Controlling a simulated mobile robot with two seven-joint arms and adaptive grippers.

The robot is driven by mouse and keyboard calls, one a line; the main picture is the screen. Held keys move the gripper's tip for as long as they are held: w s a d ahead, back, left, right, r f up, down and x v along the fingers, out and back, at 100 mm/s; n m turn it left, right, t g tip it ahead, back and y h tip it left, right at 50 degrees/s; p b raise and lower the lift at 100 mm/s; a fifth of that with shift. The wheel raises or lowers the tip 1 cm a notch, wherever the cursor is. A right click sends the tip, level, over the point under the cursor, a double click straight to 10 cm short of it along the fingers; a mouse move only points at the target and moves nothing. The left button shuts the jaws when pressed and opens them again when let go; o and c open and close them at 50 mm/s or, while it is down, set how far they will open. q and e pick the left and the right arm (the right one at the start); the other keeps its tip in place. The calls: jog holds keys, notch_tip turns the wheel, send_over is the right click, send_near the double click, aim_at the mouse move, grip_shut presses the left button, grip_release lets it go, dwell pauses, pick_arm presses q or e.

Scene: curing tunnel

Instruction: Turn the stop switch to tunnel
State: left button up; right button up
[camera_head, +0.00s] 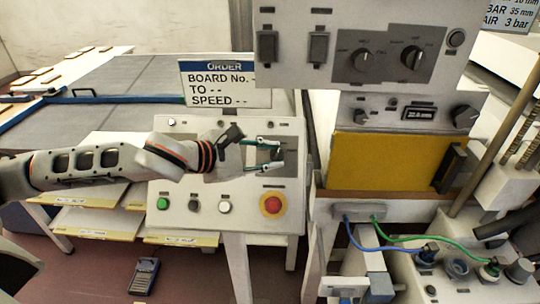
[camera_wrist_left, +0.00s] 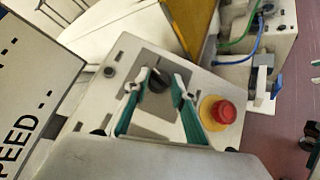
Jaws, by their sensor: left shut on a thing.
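The stop switch is a black knob (camera_wrist_left: 158,80) on a grey square plate (camera_wrist_left: 157,118) at the end of a pale control box, seen in the wrist view. My left gripper (camera_head: 277,155) reaches the box (camera_head: 166,222) from the left in the head view. In the wrist view its two green-and-white fingers (camera_wrist_left: 161,77) stand on either side of the knob and are shut on it. The plate's lettering is too small to read.
A red stop button (camera_head: 272,204) on a yellow disc sits close below the knob. Green, black and white buttons (camera_head: 194,205) line the box's front. An order sign (camera_head: 226,84) stands behind. A machine with a yellow panel (camera_head: 385,161) stands close on the right.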

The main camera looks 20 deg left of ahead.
pick_arm(q)
jog(key=shift+r+m, duration=0.1)
jog(key=shift+m, duration=0.2)
pick_arm(e)
jog(key=shift+a, duration=0.35)
pick_arm(q)
jog(key=o, duration=1.1)
jog(key=shift+w+g, duration=0.15)
jog(key=shift+g, duration=0.15)
pick_arm(e)
jog(key=shift+d, duration=0.1)
pick_arm(q)
jog(key=shift+v, duration=3.8)
pick_arm(e)
jog(key=shift+d, duration=0.1)
